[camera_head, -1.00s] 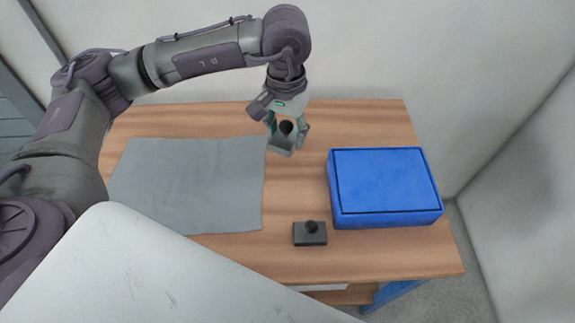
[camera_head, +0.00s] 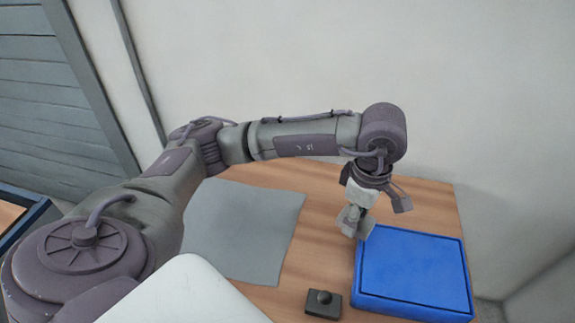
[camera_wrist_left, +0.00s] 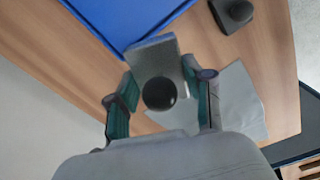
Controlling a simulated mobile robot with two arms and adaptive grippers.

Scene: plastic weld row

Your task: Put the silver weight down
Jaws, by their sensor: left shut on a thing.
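The silver weight (camera_wrist_left: 155,52) is a grey metal block with a round black knob (camera_wrist_left: 159,93). My left gripper (camera_wrist_left: 160,98) is shut on it, with the knob between its fingers. In the head view the left gripper (camera_head: 357,213) points down by the far left corner of the blue box, and the weight (camera_head: 349,221) shows only in part below it. The weight appears held above the table; its exact height is hard to tell. My right gripper is not in view.
The blue box (camera_head: 412,272) with a flat top stands at the table's right. A dark weight with a black knob (camera_head: 323,303) stands left of its near end. A grey mat (camera_head: 243,230) covers the table's left. Bare wood (camera_head: 318,250) lies between mat and box.

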